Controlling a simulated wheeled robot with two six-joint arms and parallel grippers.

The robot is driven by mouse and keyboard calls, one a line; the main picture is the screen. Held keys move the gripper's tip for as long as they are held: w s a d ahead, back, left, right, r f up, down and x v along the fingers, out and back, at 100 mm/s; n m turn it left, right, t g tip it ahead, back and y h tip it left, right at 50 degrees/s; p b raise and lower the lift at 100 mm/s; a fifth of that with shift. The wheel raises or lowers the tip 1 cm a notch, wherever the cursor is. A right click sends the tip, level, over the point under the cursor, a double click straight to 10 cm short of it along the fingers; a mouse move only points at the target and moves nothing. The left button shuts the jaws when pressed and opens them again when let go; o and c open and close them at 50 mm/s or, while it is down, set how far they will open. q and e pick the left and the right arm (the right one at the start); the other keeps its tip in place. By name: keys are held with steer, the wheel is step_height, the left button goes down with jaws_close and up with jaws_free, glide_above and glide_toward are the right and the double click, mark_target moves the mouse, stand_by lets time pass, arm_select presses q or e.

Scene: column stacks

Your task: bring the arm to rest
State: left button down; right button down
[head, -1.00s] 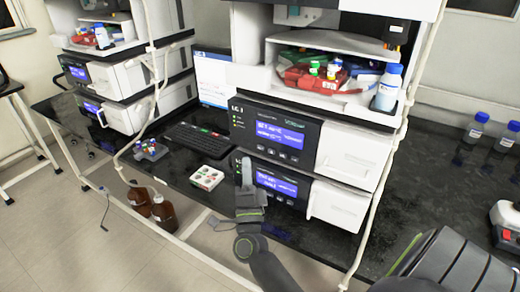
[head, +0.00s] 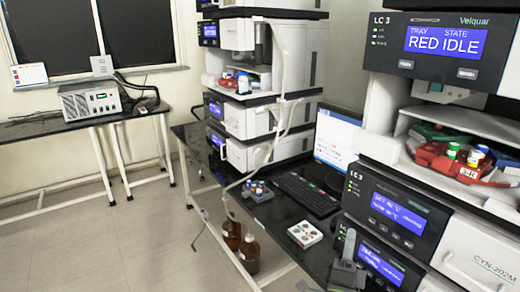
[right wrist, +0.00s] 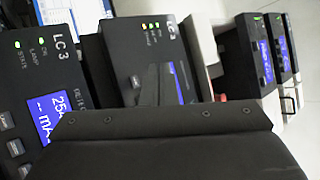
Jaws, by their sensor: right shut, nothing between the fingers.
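My right gripper (head: 348,242) shows at the bottom of the head view, just right of a white tray with coloured caps (head: 304,235). It is shut and empty, in front of the lower modules of the near LC 3 stack (head: 384,218). I cannot tell whether it touches anything. In the right wrist view a dark part of my own gripper fills the lower half, with LC 3 modules (right wrist: 150,62) close behind it. My left gripper is not in view.
A second stack (head: 247,118) stands farther back on the black bench. A keyboard (head: 306,193) and a small rack (head: 257,191) lie between the stacks. Brown bottles (head: 249,254) stand below the bench edge. Open floor (head: 110,240) lies to the left.

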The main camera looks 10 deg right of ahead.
steer(key=s+a+f+n+g+y, duration=0.35)
steer(key=f+n+y, duration=0.25)
steer(key=n+y, duration=0.3)
steer(key=s+a+f+n+g+y, duration=0.2)
steer(key=s+a+f+n+y, duration=0.15)
steer(key=f+n+y, duration=0.45)
steer(key=s+d+f+n+g+h, duration=0.3)
steer(key=s+g, duration=0.3)
steer(key=s, duration=0.5)
steer(key=s+d+f+n+g+h, duration=0.3)
steer(key=s+g, duration=0.2)
steer(key=s, duration=0.6)
step_height(320, 180, down, 24)
steer(key=d+g, duration=0.2)
steer(key=s+a+f+y, duration=0.1)
steer(key=s+f, duration=1.3)
steer(key=f, duration=0.2)
steer(key=shift+s+a+g, duration=0.3)
steer(key=shift+a+g, duration=0.05)
